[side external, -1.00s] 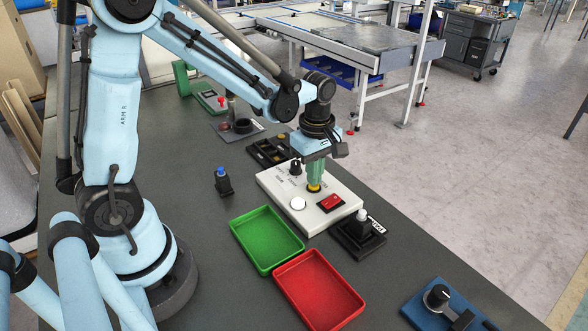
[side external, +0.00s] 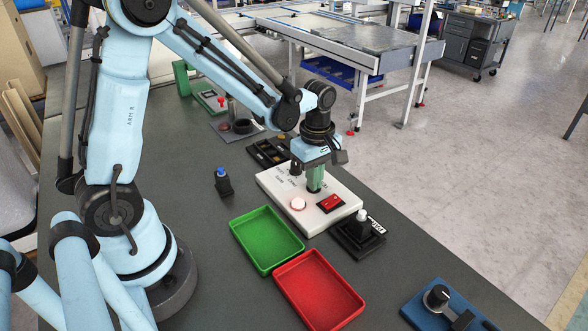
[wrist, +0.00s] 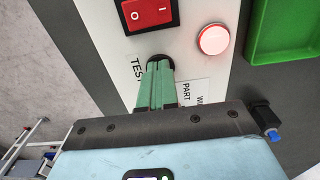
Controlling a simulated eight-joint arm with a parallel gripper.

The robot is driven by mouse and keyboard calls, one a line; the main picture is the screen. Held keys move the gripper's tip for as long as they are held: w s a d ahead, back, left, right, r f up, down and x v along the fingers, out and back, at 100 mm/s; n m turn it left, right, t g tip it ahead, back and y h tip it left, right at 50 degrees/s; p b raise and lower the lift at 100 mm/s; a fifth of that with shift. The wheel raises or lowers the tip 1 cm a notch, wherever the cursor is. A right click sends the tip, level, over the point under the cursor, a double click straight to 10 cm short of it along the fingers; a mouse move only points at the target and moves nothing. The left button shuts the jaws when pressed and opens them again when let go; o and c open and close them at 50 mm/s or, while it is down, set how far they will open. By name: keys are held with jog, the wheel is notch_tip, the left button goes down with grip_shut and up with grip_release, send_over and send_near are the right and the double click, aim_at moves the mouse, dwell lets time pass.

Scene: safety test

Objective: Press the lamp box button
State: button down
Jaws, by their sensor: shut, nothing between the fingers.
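The lamp box (side external: 343,192) is a white panel on the bench with a red rocker switch (side external: 330,203) and a round lamp (side external: 298,204). The lamp glows pinkish; the wrist view shows it lit with a red rim (wrist: 213,40). My gripper (side external: 314,190) points down with its green fingers together, nothing between them. In the wrist view the fingertips (wrist: 158,66) are at a dark round spot on the panel, next to the "TEST" label (wrist: 137,70).
A green tray (side external: 234,224) and a red tray (side external: 278,285) lie in front of the box. A black device with a white knob (side external: 361,216) sits close to its right. A small blue-topped black part (side external: 222,180) stands to the left. Bare bench lies around the trays.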

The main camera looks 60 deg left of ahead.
jog(key=shift+f, duration=0.25)
notch_tip(320, 180, up, 14)
jog(key=shift+r, duration=0.25)
dwell(0.8)
jog(key=m+t, duration=0.6)
jog(key=m, duration=0.8)
send_over(292, 204)
jog(key=f, duration=0.1)
jog(key=m, duration=0.2)
jog(key=s+f+m+t, duration=0.1)
jog(key=m, duration=0.1)
jog(key=shift+d+f, duration=0.15)
jog(key=shift+f, duration=0.05)
